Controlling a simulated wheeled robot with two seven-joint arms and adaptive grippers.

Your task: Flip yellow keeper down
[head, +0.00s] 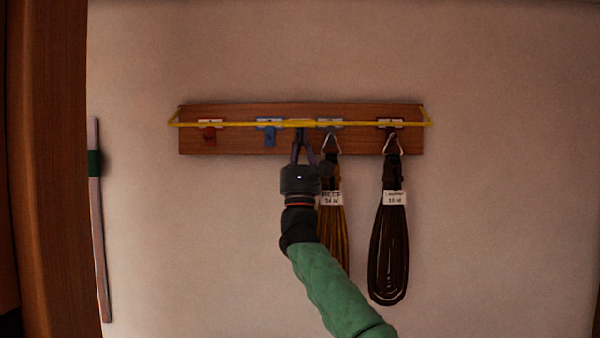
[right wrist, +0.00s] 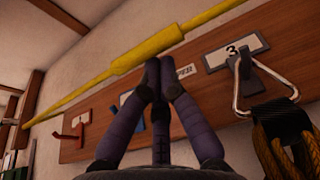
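The yellow keeper (head: 370,124) is a long thin bar across the front of the wooden board (head: 230,112), with bent ends at both sides and a thicker middle sleeve. The sleeve also shows in the right wrist view (right wrist: 147,50). My right gripper (head: 299,146) reaches up from below at the sleeve. In the right wrist view the fingertips (right wrist: 160,64) come together at the sleeve's lower edge, with nothing seen between them. Whether they touch the sleeve is hard to tell. My left gripper is not in view.
A red hook (head: 210,134) and a blue hook (head: 269,138) on the board are empty. A yellow-brown coil (head: 338,225) hangs just right of my right gripper, and a dark coil (head: 388,245) farther right. A pole with a green band (head: 95,163) stands at the left.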

